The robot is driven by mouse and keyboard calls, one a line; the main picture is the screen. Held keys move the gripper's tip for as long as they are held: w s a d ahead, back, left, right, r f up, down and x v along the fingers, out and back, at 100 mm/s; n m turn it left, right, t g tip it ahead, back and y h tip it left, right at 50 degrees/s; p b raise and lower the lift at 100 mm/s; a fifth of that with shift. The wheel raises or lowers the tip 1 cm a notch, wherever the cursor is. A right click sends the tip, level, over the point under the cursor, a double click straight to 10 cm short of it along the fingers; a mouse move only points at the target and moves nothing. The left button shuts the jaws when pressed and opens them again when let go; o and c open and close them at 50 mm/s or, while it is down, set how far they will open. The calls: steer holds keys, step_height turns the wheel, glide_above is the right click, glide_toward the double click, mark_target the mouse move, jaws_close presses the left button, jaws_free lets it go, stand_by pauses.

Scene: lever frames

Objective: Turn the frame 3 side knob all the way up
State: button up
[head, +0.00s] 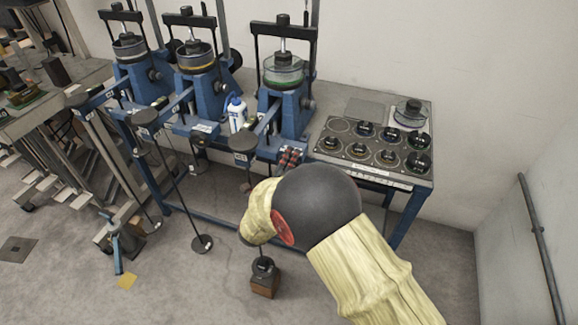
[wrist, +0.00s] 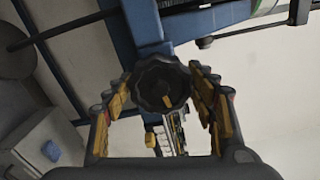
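The side knob (wrist: 160,83) is a black, lobed round knob with a small orange mark. It sits beside a blue frame post in the wrist view. In the head view my gripper (head: 289,157) is at the front of the rightmost blue lever frame (head: 290,104). My own arm hides the wrist there, and the knob cannot be made out in that view.
Two more blue lever frames (head: 198,88) (head: 138,72) stand to the left. A white bottle (head: 237,113) stands beside the rightmost frame. A panel with several black weights (head: 388,158) lies on the right.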

steer(key=shift+o, duration=1.2)
steer(key=shift+s+a, duration=0.1)
steer(key=p+v, duration=0.3)
steer(key=v, duration=0.3)
